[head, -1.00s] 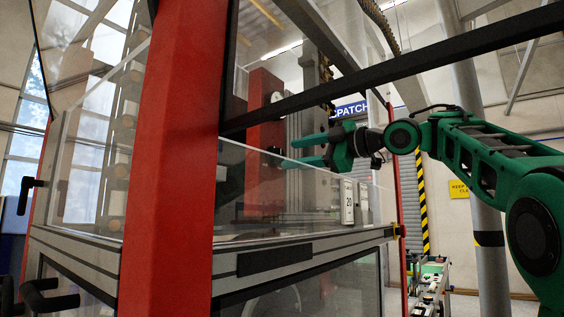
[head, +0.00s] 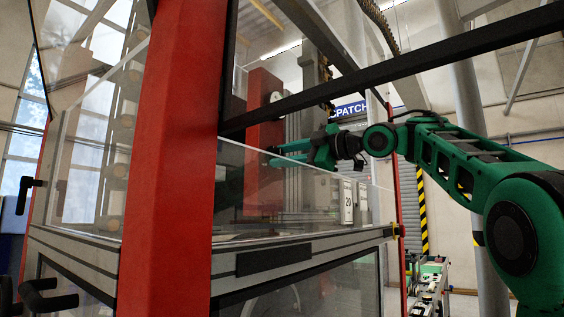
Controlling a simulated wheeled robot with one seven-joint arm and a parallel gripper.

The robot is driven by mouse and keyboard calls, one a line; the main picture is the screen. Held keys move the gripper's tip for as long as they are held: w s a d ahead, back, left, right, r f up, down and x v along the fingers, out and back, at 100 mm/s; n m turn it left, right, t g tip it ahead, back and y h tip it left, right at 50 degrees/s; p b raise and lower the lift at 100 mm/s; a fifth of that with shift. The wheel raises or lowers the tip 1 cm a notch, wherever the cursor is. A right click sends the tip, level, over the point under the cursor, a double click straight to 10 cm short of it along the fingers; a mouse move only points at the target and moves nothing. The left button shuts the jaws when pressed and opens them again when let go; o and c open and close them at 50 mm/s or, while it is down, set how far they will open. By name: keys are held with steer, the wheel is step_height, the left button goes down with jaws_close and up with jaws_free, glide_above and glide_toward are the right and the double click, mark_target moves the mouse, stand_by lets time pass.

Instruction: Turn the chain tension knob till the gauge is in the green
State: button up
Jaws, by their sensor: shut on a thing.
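The gauge (head: 276,97) is a small white dial on the upper part of a red housing (head: 264,140) inside the machine. It is too small for me to read its needle or any green zone. My green gripper (head: 272,156) reaches in from the right, over the clear panel, with its two fingers pointing left at the housing's side. It is shut on the tension knob, which the fingers and the panel's edge mostly hide.
A clear panel (head: 250,190) with a bright top edge stands below and in front of my gripper. A black bar (head: 400,75) crosses above it. A thick red post (head: 170,150) stands at left. A white box marked 20 (head: 347,202) is below my forearm.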

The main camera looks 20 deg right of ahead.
steer(key=shift+n, duration=0.4)
steer(key=shift+f+n, duration=0.2)
steer(key=shift+n, duration=9.3)
steer(key=o, duration=1)
steer(key=shift+w, duration=0.1)
steer(key=shift+o, duration=0.2)
steer(key=shift+r, duration=0.15)
